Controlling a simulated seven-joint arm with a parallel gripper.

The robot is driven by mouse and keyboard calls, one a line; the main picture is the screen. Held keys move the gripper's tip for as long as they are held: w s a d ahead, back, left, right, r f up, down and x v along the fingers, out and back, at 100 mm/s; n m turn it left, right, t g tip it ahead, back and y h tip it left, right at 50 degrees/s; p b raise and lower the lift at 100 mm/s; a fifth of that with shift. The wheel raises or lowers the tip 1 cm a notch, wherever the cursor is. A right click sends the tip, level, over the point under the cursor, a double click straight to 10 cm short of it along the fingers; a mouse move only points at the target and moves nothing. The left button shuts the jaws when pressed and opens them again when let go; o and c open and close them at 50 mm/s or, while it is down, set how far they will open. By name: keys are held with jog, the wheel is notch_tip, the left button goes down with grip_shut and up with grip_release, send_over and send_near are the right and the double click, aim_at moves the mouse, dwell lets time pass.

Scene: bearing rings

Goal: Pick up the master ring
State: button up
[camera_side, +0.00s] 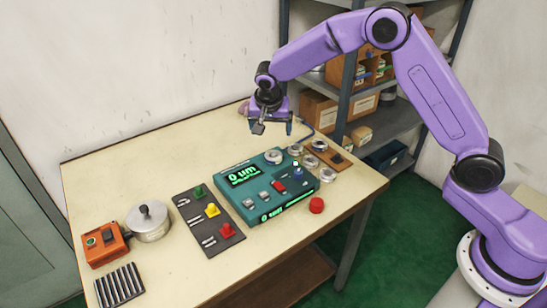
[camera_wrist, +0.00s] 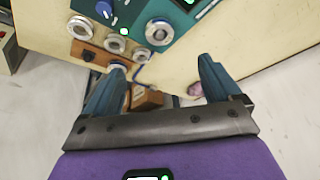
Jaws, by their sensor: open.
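Several metal rings show, and I cannot tell which is the master ring. One ring (camera_side: 272,156) sits on top of the teal gauge box (camera_side: 236,197); it also shows in the wrist view (camera_wrist: 159,32). Other rings lie beside the box near its right end, one of them (camera_side: 319,145) at a small wooden board (camera_side: 341,159). In the wrist view, rings (camera_wrist: 79,27) lie around that board (camera_wrist: 88,52). My gripper (camera_side: 273,124) is open and empty, in the air above the back of the table. Its blue fingers (camera_wrist: 162,68) are wide apart in the wrist view.
A dark plate with green, yellow and red pieces (camera_side: 208,217) lies left of the box. A lidded metal pot (camera_side: 150,224), an orange device (camera_side: 103,243) and a ribbed black block (camera_side: 119,286) stand farther left. A red knob (camera_side: 316,205) is at the front. Shelves stand behind the table.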

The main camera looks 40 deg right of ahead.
aim_at(273, 154)
jog(key=x, duration=1.5)
